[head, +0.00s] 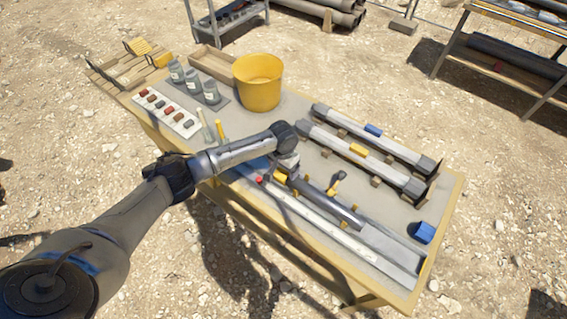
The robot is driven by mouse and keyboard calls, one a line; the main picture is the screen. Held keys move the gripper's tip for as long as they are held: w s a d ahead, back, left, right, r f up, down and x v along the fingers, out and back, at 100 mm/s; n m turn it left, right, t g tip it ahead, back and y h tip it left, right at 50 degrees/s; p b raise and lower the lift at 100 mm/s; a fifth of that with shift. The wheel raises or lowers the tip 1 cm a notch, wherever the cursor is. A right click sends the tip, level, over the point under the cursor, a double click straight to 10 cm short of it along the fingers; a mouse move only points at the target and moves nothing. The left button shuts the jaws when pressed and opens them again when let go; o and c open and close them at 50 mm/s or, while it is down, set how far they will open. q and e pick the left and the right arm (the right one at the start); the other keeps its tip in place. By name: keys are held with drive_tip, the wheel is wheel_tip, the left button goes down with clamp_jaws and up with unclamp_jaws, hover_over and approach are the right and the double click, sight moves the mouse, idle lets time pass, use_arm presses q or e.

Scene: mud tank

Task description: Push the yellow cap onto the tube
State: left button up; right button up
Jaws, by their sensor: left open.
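My left gripper (286,168) reaches down over the workbench, at the left end of a long grey tube (347,214) lying along the bench's front part. The gripper is open. A small yellow piece (280,178) shows right at its fingers; it may be the yellow cap, but it is too small and partly hidden to be sure. I cannot tell whether it touches the tube. Small yellow-and-dark fittings (340,176) stand beside the tube. My right gripper is not in view.
Two tubes with grey ends, one with a blue band (373,130) and one with a yellow band (358,149), lie behind. A yellow bucket (259,84), grey jars (193,82) and a blue block (424,232) stand on the bench. A long pale strip (310,221) runs along the front.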

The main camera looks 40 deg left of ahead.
use_arm(q)
drive_tip(key=shift+f, duration=0.2)
drive_tip(key=c, duration=1)
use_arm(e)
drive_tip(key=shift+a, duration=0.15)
use_arm(q)
drive_tip(key=shift+d+r, duration=0.1)
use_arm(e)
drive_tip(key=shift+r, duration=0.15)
use_arm(q)
drive_tip(key=shift+d+p, duration=0.45)
drive_tip(key=shift+d, duration=0.55)
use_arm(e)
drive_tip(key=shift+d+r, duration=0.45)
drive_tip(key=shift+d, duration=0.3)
